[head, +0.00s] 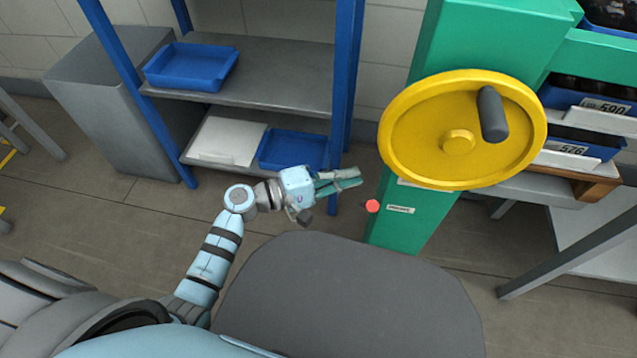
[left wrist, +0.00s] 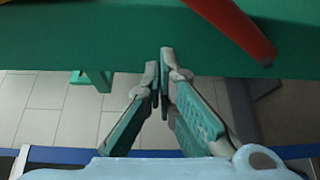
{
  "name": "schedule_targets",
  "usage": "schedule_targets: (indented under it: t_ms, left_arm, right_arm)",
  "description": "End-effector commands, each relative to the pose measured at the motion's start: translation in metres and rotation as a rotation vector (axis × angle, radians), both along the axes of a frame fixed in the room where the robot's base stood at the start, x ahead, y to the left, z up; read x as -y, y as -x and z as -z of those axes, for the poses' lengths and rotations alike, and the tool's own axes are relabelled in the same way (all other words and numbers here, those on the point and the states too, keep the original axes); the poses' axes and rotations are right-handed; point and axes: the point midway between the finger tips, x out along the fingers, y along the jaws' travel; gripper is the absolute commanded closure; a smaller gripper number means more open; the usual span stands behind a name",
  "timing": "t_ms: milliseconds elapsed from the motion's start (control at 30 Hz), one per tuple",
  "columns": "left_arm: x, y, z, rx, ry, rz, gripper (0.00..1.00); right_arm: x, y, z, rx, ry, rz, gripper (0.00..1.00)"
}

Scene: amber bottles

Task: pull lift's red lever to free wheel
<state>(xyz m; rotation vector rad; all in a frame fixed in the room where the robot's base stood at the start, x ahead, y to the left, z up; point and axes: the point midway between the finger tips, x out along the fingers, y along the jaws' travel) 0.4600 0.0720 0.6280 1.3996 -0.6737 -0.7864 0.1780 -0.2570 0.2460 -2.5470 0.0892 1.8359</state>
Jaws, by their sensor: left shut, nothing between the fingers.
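The lift is a green column with a yellow wheel (head: 412,130) that has a dark grip. Its red lever (head: 372,206) sticks out low on the column, below and left of the wheel, beside a small white label. In the left wrist view the lever (left wrist: 236,27) is a red rod at the top right, slanting down to the right. My left gripper (head: 358,177) is shut and empty, left of the lever and a little above it in the head view. In the left wrist view its fingertips (left wrist: 160,58) are together, apart from the lever. My right gripper is not in view.
A blue-framed shelf (head: 265,68) with blue trays (head: 192,66) stands behind my left arm. Racks with dark bottles in blue bins (head: 590,97) stand to the right of the lift. A grey table (head: 595,225) is at the right edge. Open floor lies at the left.

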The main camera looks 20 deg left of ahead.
Motion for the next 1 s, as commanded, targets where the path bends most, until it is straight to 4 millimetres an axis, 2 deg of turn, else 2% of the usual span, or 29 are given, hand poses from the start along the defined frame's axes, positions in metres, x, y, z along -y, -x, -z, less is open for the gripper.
schedule_targets:
  t_ms: [200, 400, 1000]
  left_arm:
    - [-0.041, 0.026, 0.014, 0.0, -0.002, 0.001, 1.0]
    - [-0.063, 0.039, 0.019, 0.003, 0.001, 0.001, 1.0]
    - [-0.066, 0.041, 0.02, 0.003, 0.002, -0.002, 1.0]
  right_arm:
    - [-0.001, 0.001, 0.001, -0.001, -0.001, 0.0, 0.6]
    - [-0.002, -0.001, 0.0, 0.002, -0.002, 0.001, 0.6]
    - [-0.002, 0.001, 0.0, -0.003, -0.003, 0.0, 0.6]
